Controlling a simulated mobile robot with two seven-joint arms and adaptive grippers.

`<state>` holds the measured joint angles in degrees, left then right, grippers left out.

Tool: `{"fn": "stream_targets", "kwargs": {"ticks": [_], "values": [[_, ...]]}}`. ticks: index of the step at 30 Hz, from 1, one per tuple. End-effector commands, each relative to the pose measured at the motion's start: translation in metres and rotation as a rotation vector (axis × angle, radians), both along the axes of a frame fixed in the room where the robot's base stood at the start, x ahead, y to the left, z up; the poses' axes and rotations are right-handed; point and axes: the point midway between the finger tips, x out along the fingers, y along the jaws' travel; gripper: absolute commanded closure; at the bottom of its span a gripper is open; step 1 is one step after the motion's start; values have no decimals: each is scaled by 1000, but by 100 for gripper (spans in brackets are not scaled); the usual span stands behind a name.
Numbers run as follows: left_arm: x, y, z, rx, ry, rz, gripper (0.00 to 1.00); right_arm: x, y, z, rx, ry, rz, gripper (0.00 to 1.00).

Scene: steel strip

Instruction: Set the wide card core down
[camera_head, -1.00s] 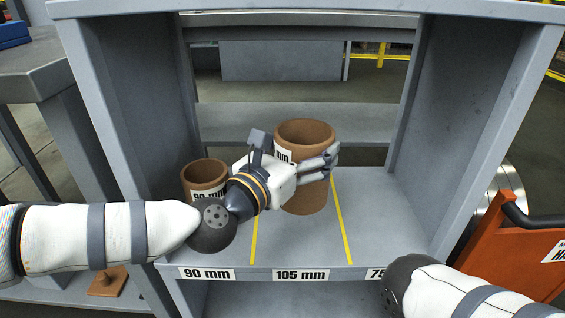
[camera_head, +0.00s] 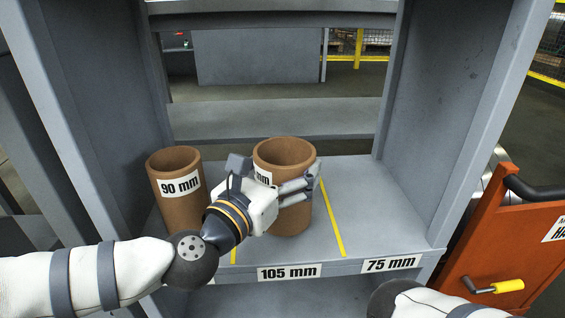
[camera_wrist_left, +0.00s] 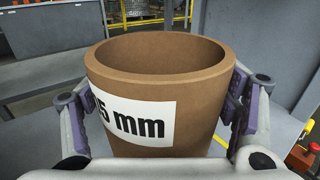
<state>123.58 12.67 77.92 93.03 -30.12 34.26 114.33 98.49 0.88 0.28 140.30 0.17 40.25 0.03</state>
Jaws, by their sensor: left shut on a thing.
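The wide card core (camera_head: 292,216) is a brown open tube with a white label, partly readable as "5 mm" in the left wrist view (camera_wrist_left: 200,85). It stands upright over the bay above the "105 mm" shelf label (camera_head: 289,272). My left gripper (camera_head: 285,190) is shut around its sides, with one finger pad on each side in the left wrist view. Whether the core's base touches the shelf (camera_head: 375,210) I cannot tell. My right gripper is out of view; only part of my right arm shows at the lower right.
A narrower core (camera_head: 180,207) marked "90 mm" stands in the bay to the left. A yellow line (camera_head: 331,222) divides off the empty bay above the "75 mm" label (camera_head: 391,263). Grey side walls flank the shelf. An orange cart (camera_head: 500,235) stands at the right.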

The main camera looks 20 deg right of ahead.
Motion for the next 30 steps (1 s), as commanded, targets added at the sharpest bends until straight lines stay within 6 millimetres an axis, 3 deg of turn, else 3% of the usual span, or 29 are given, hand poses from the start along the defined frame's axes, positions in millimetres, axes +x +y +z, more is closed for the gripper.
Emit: {"fn": "stream_targets", "kwargs": {"ticks": [22, 23, 24, 25, 30], "values": [[0, 0, -7, -2, -1, 1, 61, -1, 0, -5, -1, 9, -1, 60], [0, 0, -6, -2, -3, 1, 16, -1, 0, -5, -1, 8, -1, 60], [0, 0, -6, -2, -3, 1, 7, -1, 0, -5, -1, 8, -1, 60], [0, 0, -5, -2, -3, 1, 0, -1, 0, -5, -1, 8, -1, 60], [0, 0, -6, -1, -2, 1, 0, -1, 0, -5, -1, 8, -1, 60]]}}
